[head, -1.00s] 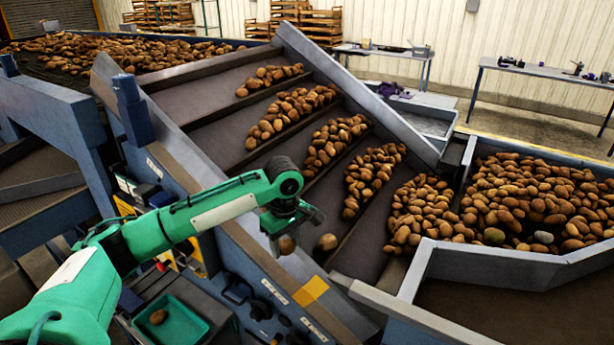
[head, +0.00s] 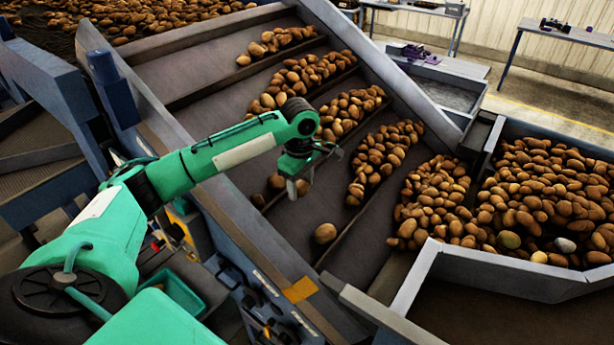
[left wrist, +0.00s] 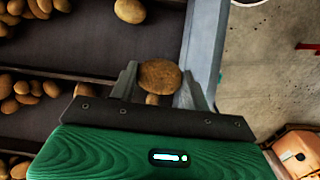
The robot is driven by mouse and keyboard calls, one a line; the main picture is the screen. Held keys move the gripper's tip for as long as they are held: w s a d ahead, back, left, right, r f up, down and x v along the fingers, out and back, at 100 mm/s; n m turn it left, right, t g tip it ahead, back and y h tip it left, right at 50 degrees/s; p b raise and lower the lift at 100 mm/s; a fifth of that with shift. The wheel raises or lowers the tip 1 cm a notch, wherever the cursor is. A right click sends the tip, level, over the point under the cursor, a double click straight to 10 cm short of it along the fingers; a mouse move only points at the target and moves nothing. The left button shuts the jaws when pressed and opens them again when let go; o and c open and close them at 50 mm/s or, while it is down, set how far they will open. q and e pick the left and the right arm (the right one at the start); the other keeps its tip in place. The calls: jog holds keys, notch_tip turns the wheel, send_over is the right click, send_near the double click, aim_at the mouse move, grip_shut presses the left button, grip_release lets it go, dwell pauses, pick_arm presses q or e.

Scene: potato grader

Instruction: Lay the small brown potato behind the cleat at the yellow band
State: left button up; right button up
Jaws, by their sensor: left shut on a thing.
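My left gripper (head: 300,188) is over the sloping belt, shut on a small brown potato (left wrist: 160,76), which shows between the two fingers in the left wrist view. In the head view the fingers hide much of the grip. The yellow band (head: 300,289) is a short patch on the near side rail. A dark cleat (head: 341,242) crosses the belt from near that band. A loose potato (head: 325,233) lies on the belt just up-slope of this cleat. The gripper is farther over the belt than the band. My right gripper is not in view.
Rows of potatoes (head: 378,160) lie along the cleats on the far part of the belt. A heaped bin (head: 462,283) stands at right. The near side rail (head: 243,237) edges the belt. The belt near the band is mostly bare.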

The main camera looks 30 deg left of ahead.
pick_arm(q)
jog(key=f, duration=0.1)
jog(key=s+f, duration=0.1)
jog(key=f, duration=0.1)
jog(key=shift+s, duration=0.15)
jog(key=f+b, duration=0.2)
jog(key=f, duration=1.5)
jog(key=shift+w, duration=0.2)
jog(key=shift+f+b, duration=0.3)
jog(key=shift+f, duration=0.4)
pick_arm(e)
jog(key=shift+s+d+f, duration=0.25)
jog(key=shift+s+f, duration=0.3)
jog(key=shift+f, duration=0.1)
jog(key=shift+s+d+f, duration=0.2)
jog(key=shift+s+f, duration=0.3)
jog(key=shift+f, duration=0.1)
pick_arm(q)
jog(key=o, duration=1)
